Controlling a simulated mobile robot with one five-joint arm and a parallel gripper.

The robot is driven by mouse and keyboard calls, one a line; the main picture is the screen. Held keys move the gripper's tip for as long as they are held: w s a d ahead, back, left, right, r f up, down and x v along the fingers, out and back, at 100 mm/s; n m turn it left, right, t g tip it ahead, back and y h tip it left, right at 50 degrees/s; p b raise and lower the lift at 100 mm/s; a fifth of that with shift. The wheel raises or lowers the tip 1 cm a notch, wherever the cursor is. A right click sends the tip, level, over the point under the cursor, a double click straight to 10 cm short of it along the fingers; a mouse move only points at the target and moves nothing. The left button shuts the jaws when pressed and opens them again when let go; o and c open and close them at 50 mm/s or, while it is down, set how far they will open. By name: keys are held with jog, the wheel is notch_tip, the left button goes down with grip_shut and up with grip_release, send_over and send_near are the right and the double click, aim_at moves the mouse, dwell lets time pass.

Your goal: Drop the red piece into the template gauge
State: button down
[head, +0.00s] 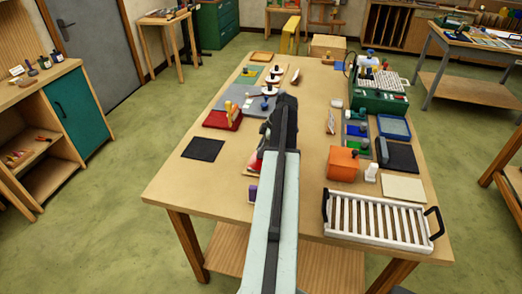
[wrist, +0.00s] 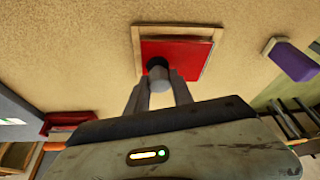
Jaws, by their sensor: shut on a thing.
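The red piece (wrist: 190,52) is a flat red square with a dark grey knob (wrist: 158,66). My gripper (wrist: 158,80) is shut on this knob. The template gauge (wrist: 176,29) is a tan square frame, and the red piece lies over its opening in the wrist view.
A purple block (wrist: 292,61) lies right of the gauge in the wrist view. In the head view a red holder (head: 222,120) and a black mat (head: 203,149) are to the left. An orange box (head: 342,164) and a white slatted rack (head: 380,220) are to the right.

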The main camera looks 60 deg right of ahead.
jog(key=shift+f+b, duration=0.7)
jog(key=shift+f, duration=0.15)
jog(key=c, duration=1)
grip_release()
jog(key=shift+r, duration=0.1)
jog(key=shift+c, duration=0.2)
jog(key=p+v, duration=0.7)
jog(key=shift+d+r, duration=0.1)
jog(key=shift+r, duration=0.3)
